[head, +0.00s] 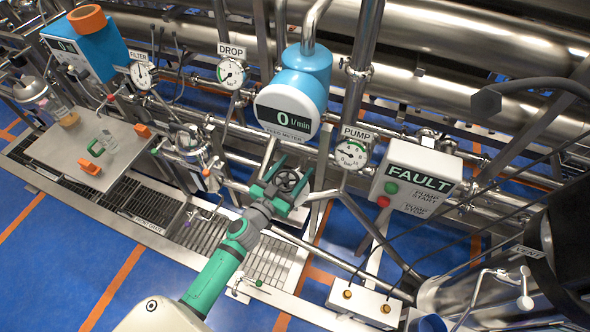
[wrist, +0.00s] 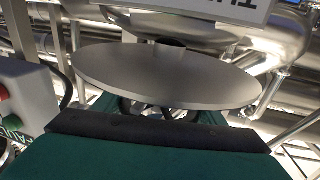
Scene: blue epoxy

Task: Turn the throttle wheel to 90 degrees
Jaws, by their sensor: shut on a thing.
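The throttle wheel (head: 288,179) is a small dark handwheel with spokes, below the feed meter in the head view. My gripper (head: 293,171) reaches it from below, with one green finger on each side of the wheel, shut on it. In the wrist view a green finger with a dark pad fills the bottom. Dark curved parts of the wheel (wrist: 150,107) show just beyond the pad, mostly hidden. I cannot read the wheel's angle.
The blue feed meter (head: 287,108) above reads 0 l/min. The PUMP gauge (head: 351,154) and a FAULT box (head: 414,181) with green and red buttons stand to the right. Steel pipes surround the wheel. A drain grating (head: 265,258) lies below, with blue floor in front.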

